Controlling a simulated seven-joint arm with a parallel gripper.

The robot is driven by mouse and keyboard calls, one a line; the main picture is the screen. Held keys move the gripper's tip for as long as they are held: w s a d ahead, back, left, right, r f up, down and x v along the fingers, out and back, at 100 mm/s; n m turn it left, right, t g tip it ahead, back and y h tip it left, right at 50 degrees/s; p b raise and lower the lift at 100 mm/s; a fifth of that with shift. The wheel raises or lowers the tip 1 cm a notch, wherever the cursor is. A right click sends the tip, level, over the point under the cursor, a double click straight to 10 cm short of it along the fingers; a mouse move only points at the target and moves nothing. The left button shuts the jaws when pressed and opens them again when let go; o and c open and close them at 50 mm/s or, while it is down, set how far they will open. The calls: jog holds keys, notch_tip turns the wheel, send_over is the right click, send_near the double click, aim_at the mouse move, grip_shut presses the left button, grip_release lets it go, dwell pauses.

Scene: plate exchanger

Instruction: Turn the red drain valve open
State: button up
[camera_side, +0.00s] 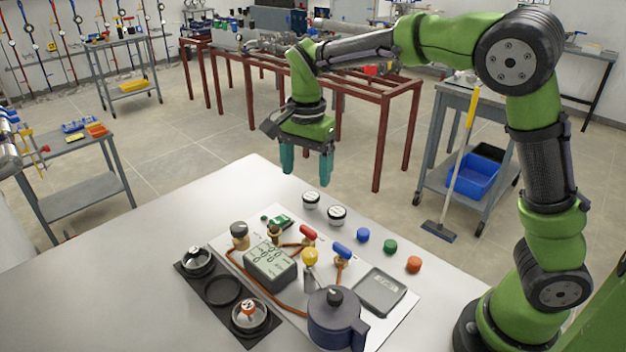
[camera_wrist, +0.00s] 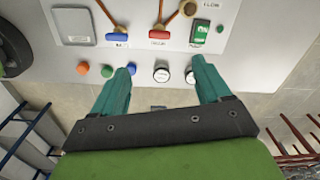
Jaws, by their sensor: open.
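The red valve handle (camera_side: 308,233) sits on a copper pipe on the white panel, between the green module and the blue valve handle (camera_side: 342,250). In the wrist view the red handle (camera_wrist: 158,34) lies ahead of the fingers, with the blue handle (camera_wrist: 117,37) to its left. My gripper (camera_side: 306,170) hangs above the table's far edge, fingers down, apart and empty. In the wrist view my gripper (camera_wrist: 162,68) frames two white round gauges. It touches nothing. The handle's label is too small to read surely.
Two round gauges (camera_side: 336,215) and blue, green and orange caps (camera_side: 413,264) stand near the panel. A grey meter box (camera_side: 270,263), yellow knob (camera_side: 310,257), dark pot (camera_side: 336,318) and grey tray (camera_side: 381,291) crowd the panel. The table's left part is clear.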

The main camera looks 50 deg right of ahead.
aim_at(307, 230)
notch_tip(307, 230, down, 15)
jog(key=m, duration=0.3)
jog(key=shift+w+f, duration=0.1)
jog(key=shift+f, duration=0.1)
dwell(0.4)
jog(key=c, duration=1)
jog(key=shift+c, duration=0.2)
